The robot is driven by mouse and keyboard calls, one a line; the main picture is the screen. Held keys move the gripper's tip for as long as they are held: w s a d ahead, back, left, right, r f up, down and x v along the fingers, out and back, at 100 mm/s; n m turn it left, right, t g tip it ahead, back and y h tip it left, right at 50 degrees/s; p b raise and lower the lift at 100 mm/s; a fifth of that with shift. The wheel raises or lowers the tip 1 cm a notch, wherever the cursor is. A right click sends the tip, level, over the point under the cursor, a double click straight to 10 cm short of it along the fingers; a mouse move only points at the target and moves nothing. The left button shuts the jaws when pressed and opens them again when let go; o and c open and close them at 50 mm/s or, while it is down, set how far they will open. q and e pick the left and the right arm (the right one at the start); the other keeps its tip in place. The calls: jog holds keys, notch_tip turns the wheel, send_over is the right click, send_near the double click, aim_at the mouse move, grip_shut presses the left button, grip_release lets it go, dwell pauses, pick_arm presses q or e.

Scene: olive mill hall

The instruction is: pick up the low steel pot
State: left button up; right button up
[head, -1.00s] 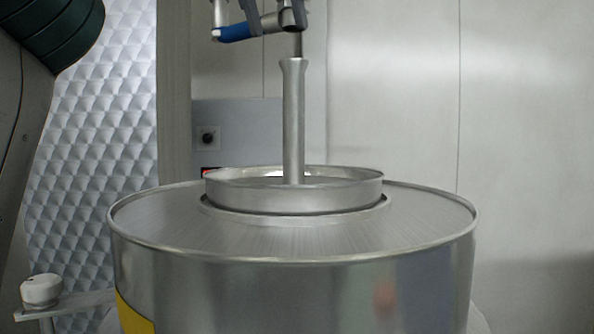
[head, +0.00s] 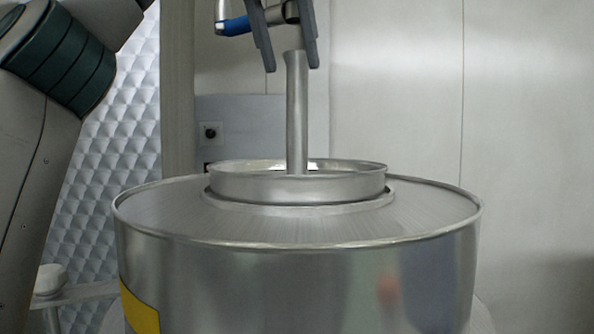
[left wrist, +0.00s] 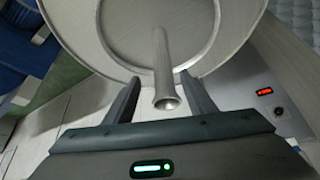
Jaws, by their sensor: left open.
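The low steel pot (head: 340,187) stands level on top of a large steel drum. A long upright steel handle (head: 297,115) with a flared top rises from within it. My left gripper (head: 292,68) is open and points down over the pot, its fingertips on either side of the handle's upper end. In the left wrist view the handle (left wrist: 162,60) stands between the two open fingers (left wrist: 158,80), with a gap on each side. The round inside of the pot (left wrist: 120,35) shows beyond. My right gripper is not in view.
The drum (head: 300,290) fills the lower middle, with a bare rim around the pot. Behind it are a grey panel with a black knob (head: 210,133) and a plain metal wall (head: 400,90). A small white round thing (head: 50,279) on a bracket is at the lower left.

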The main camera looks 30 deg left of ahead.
aim_at(293, 87)
pick_arm(q)
jog(key=x, duration=0.4)
jog(key=shift+w+f, duration=0.15)
jog(key=shift+w, duration=0.05)
jog(key=shift+w+f, duration=0.1)
jog(key=shift+f, duration=0.2)
jog(key=shift+w+a+f+p, duration=0.1)
jog(key=shift+w+f+p, duration=0.1)
jog(key=shift+f, duration=0.25)
jog(key=shift+w+a+f+p, duration=0.1)
jog(key=shift+w+a+f, duration=0.05)
jog(key=shift+f, duration=0.3)
jog(key=shift+p+x, duration=0.3)
jog(key=shift+x, duration=1.4)
jog(key=shift+s, duration=0.1)
